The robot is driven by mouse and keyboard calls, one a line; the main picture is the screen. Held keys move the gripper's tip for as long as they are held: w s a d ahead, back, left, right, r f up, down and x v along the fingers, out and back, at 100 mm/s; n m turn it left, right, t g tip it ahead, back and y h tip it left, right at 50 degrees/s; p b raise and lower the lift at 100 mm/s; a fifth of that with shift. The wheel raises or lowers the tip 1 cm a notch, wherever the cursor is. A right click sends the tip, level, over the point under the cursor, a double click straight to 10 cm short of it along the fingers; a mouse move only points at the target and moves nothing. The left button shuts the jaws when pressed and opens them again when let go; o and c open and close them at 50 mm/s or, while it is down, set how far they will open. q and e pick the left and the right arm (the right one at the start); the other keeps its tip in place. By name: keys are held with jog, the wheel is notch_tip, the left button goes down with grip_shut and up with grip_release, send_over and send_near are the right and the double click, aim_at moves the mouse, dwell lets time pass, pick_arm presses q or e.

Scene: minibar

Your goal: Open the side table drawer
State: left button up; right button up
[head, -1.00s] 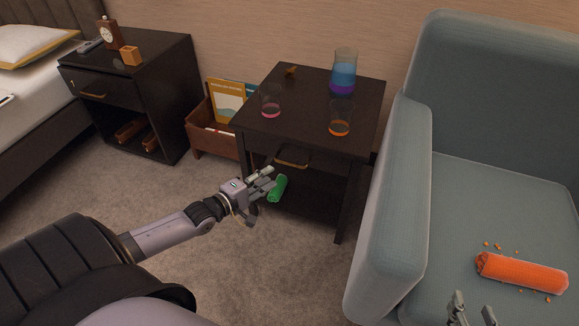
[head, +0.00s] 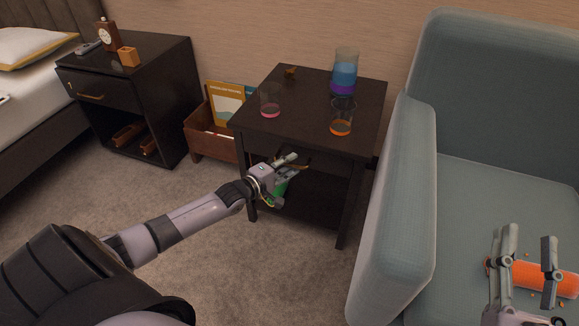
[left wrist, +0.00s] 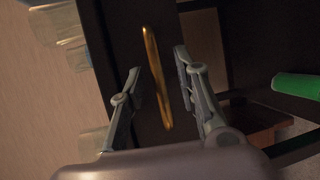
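The dark side table (head: 290,128) stands left of the armchair. Its drawer front (head: 328,168) looks closed, below the tabletop. The curved brass handle is mostly hidden by my gripper in the head view, but the left wrist view shows the handle (left wrist: 155,75) clearly. My left gripper (head: 294,163) is open in front of the drawer. In the left wrist view its fingers (left wrist: 158,65) stand on either side of the handle, with gaps visible, so it is not gripped. My right gripper (head: 528,238) is open and empty above the armchair seat.
Glasses with pink (head: 270,101) and orange (head: 341,118) liquid and a blue-purple vessel (head: 344,75) stand on the tabletop. A green roll (head: 279,189) is on the lower shelf, partly hidden. The armchair (head: 400,190) crowds the right side. An orange roll (head: 529,274) lies on its seat.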

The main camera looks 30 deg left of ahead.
pick_arm(q)
jog(key=shift+w, duration=0.15)
jog(key=shift+c, duration=0.5)
grip_shut()
dwell(0.4)
